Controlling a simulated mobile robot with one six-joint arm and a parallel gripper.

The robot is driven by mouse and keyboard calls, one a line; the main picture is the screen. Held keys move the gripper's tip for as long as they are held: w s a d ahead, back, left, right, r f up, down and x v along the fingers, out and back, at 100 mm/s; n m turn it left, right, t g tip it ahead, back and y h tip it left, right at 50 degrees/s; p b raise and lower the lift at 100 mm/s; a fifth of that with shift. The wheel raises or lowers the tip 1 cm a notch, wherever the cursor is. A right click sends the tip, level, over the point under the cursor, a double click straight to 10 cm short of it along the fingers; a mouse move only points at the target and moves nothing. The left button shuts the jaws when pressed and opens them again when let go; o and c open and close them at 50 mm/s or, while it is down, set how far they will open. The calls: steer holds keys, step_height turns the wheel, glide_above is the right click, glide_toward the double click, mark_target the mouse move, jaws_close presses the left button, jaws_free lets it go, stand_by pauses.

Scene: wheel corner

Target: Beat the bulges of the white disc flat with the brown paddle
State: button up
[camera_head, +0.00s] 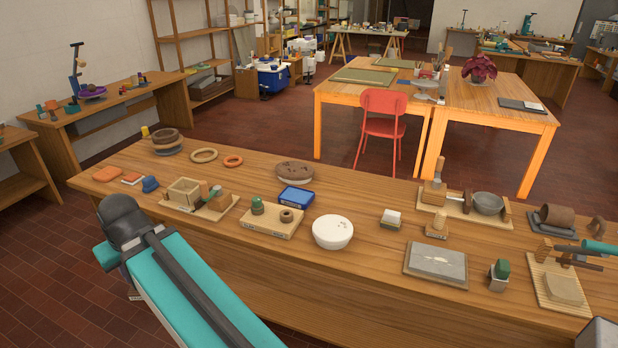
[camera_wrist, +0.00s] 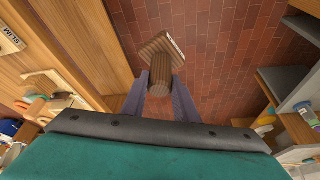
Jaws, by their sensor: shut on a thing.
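The white disc (camera_head: 333,232) is thick and round and lies near the middle of the front workbench. A few small marks show on its top; at this size I cannot make out the bulges well. The brown paddle (camera_wrist: 162,47) shows in the wrist view, with a squarish head, a small pale label on its edge and a round handle. My gripper (camera_wrist: 160,88) is shut on the handle, one finger on each side. Brick floor lies beyond the paddle there. The disc cannot be made out in the wrist view. I cannot clearly make out my gripper in the head view.
The workbench (camera_head: 290,232) is crowded. A blue tray (camera_head: 296,198), a wooden board (camera_head: 271,222) and a grey slab (camera_head: 435,263) lie around the disc. A brown round piece (camera_head: 294,172) is behind it. A red chair (camera_head: 381,120) stands behind the bench.

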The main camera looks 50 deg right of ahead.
steer(key=shift+a+r, duration=0.1)
steer(key=shift+a, duration=0.05)
steer(key=shift+d+r, duration=0.1)
steer(key=shift+d, duration=0.45)
steer(key=s+d+r+p, duration=0.2)
steer(key=d+p, duration=0.1)
steer(key=d, duration=1.3)
steer(key=s+d+r+p, duration=0.2)
steer(key=s+d+p, duration=0.15)
steer(key=d, duration=1.25)
steer(key=s+d+r+p, duration=0.1)
steer(key=s+d+p, duration=0.1)
steer(key=s+d, duration=0.7)
steer(key=s+d+r+m+p, duration=0.1)
steer(key=s+d+p, duration=0.2)
steer(key=s+d, duration=0.6)
steer(key=d, duration=0.7)
steer(key=shift+s+d+r+h+p, duration=0.15)
steer(key=shift+s+r+h+p, duration=0.15)
steer(key=shift+s+p, duration=0.05)
steer(key=shift+f, duration=0.1)
